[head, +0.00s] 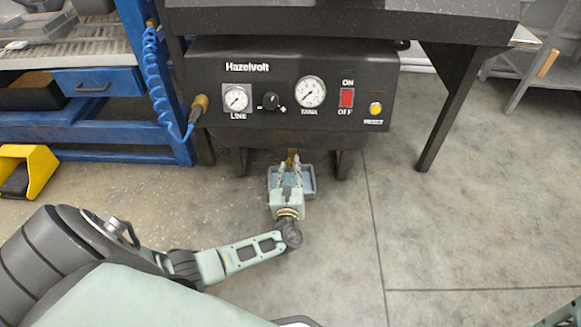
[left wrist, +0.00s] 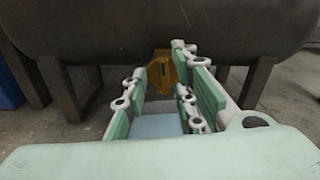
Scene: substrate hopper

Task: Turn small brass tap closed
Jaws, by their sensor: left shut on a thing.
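The small brass tap (head: 292,155) hangs under the dark compressor, low in the middle of the head view. In the left wrist view the brass tap (left wrist: 161,70) shows as an ochre piece below the dark tank, between the far ends of the fingers. My left gripper (head: 288,167) reaches forward under the compressor and is shut on the tap. The fingers hide part of the tap, and I cannot tell how far it is turned. My right gripper is not in view.
A grey-blue tray (head: 310,181) lies on the floor beneath the left gripper. The compressor panel (head: 290,80) with gauges and a red switch is above. Dark legs (left wrist: 70,92) flank the tap. A blue bench (head: 100,131) and yellow object (head: 38,170) stand left. Floor at right is clear.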

